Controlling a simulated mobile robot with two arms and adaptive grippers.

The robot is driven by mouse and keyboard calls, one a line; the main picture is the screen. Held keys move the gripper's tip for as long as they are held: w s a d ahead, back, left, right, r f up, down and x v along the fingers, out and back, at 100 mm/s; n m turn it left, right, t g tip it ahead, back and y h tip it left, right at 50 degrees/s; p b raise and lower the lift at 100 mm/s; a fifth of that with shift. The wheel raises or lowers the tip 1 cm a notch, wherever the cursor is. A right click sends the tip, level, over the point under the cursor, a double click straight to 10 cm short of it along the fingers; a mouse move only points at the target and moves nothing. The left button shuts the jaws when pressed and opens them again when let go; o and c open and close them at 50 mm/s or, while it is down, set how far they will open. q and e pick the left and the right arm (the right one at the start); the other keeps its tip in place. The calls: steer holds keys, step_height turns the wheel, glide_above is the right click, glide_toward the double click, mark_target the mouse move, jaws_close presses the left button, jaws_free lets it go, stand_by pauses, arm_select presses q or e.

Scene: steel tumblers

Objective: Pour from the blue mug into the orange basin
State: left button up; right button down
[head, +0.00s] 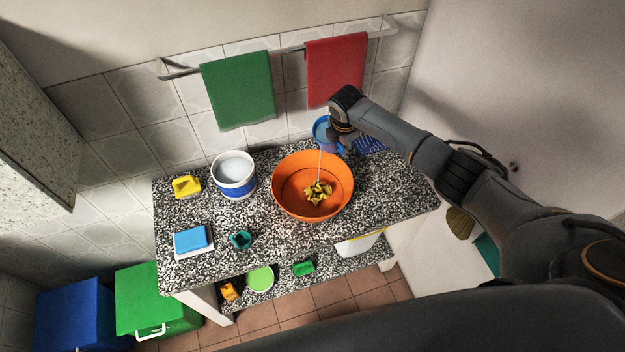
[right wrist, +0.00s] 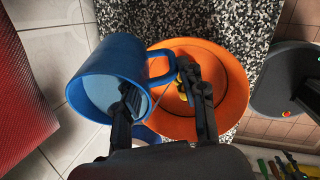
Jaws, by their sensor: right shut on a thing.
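The blue mug (head: 321,128) is above the back rim of the orange basin (head: 287,200), tilted, and a thin pale stream runs down from it into the basin. Several yellow pieces (head: 318,192) lie on the basin's floor. My right gripper (head: 341,138) is shut on the mug on its handle side. In the right wrist view the mug (right wrist: 105,62) shows a pale inside, with its handle between the fingers (right wrist: 160,88); the orange basin (right wrist: 235,85) is behind. My left gripper is not in view.
The speckled counter (head: 275,235) carries a white-and-blue bucket (head: 234,178) left of the basin, a yellow object (head: 186,187), a blue sponge-like block (head: 191,238) and a small teal cup (head: 241,240). A blue ribbed item (head: 371,145) lies behind right. Towels hang above.

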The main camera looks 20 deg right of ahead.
steer(key=shift+w+a+f, duration=0.1)
steer(key=shift+f, duration=0.05)
steer(key=shift+s+a, duration=0.1)
steer(key=shift+s, duration=0.2)
steer(key=shift+f+t, duration=0.15)
steer(key=shift+t, duration=0.15)
steer(key=shift+w+a+f+h+p, duration=0.1)
steer(key=shift+a+f+h+p, duration=0.05)
steer(key=shift+h+p, duration=0.15)
steer(key=shift+s+a, duration=0.1)
steer(key=shift+s, duration=0.3)
steer(key=shift+w+a+f+t+h, duration=0.1)
steer(key=shift+w+f+t+h, duration=0.05)
steer(key=shift+f+t+h, duration=0.15)
